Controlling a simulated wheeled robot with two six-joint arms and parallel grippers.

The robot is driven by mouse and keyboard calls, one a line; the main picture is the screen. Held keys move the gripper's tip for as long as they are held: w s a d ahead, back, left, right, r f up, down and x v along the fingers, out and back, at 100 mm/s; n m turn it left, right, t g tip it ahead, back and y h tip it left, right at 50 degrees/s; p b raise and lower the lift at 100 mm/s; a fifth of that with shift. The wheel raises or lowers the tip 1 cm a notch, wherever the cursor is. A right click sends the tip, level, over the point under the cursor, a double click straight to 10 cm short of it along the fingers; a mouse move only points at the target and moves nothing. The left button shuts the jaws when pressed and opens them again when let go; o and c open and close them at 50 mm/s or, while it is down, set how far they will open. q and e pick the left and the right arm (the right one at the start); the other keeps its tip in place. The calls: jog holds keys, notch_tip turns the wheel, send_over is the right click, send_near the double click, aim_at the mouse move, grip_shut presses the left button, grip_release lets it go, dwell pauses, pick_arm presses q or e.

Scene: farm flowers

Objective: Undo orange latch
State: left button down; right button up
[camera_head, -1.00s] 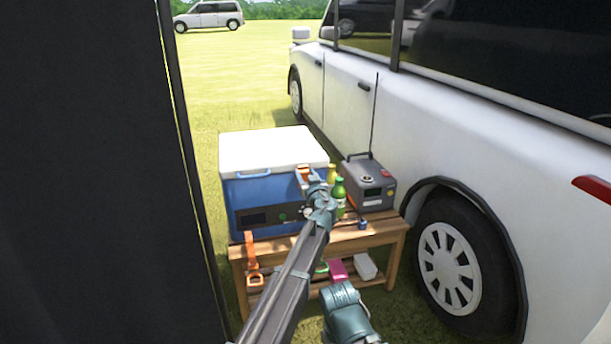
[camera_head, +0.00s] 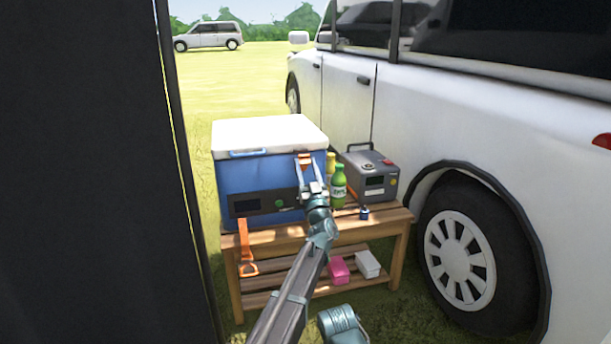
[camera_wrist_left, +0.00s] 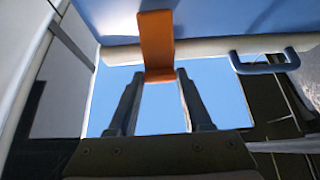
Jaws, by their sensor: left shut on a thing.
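The orange latch (camera_head: 304,158) is at the upper front edge of the blue cooler (camera_head: 229,182), by its white lid (camera_head: 265,130). My left gripper (camera_head: 304,171) reaches up to it from below and in front. In the left wrist view the latch (camera_wrist_left: 157,40) is an orange strip, and its end lies between the fingertips of my left gripper (camera_wrist_left: 159,74), which is shut on it. The lid looks closed. The fingers partly cover the latch in the head view. My right gripper is not in view.
A wooden bench (camera_head: 285,238) carries the cooler, a green bottle (camera_head: 339,190), a yellow bottle (camera_head: 331,162) and a grey box-shaped device (camera_head: 370,178). A white van (camera_head: 480,110) stands close on the right.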

pick_arm(q)
jog(key=shift+s+f+b, duration=0.1)
jog(key=shift+f+b, duration=0.15)
jog(key=shift+b, duration=0.1)
jog(key=shift+c, duration=1.6)
grip_release()
jog(key=shift+r, duration=0.15)
